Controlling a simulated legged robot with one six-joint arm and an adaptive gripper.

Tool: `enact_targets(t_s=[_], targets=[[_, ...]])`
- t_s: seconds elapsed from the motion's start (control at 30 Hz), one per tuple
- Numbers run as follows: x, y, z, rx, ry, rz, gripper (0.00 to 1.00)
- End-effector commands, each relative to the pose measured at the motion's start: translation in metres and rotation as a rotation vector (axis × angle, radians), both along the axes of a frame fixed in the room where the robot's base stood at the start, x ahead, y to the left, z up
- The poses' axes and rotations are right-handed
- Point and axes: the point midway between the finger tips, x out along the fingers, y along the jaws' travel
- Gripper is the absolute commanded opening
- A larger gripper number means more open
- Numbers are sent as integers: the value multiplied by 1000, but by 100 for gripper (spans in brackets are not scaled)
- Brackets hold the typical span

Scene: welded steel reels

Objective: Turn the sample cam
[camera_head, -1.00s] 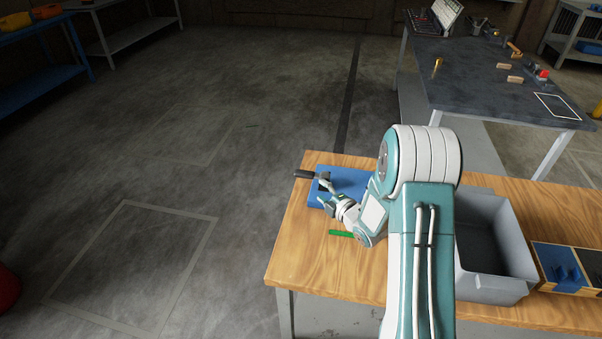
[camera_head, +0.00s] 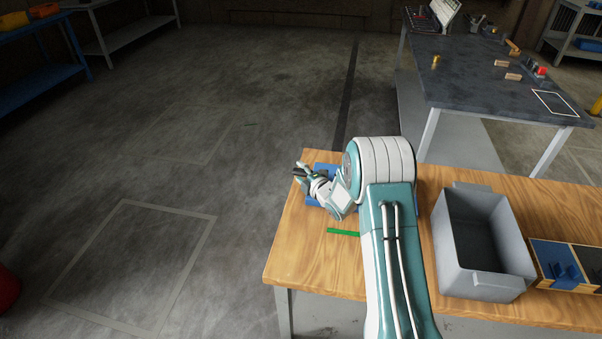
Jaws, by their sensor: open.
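A blue fixture (camera_head: 310,200) lies on the wooden bench near its far left corner, mostly hidden by my arm and gripper. A short dark handle (camera_head: 298,173) shows at its left end, partly behind the fingers; I take it to be part of the sample cam, but the cam's shape is not clear. My gripper (camera_head: 303,174) is open over the left side of the fixture, with its fingers around or just beside the handle. I cannot tell whether they touch it.
A green strip (camera_head: 343,232) lies on the wooden bench (camera_head: 310,262) in front of the fixture. A grey bin (camera_head: 500,286) and a divided tray with blue pieces (camera_head: 556,262) stand to the right. A dark worktable (camera_head: 465,85) with small parts is behind.

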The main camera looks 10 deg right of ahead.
Motion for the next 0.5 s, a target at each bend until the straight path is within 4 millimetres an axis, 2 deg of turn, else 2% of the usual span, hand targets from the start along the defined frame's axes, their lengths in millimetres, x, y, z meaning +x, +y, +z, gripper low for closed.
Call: enact_targets(t_s=[0.03,0.07,0.1,0.17,0.5], targets=[[0,0,0,0,0,0,58],[0,0,0,0,0,0,44],[0,0,0,0,0,0,26],[0,0,0,0,0,0,0],[0,0,3,63,-23,-1,0]])
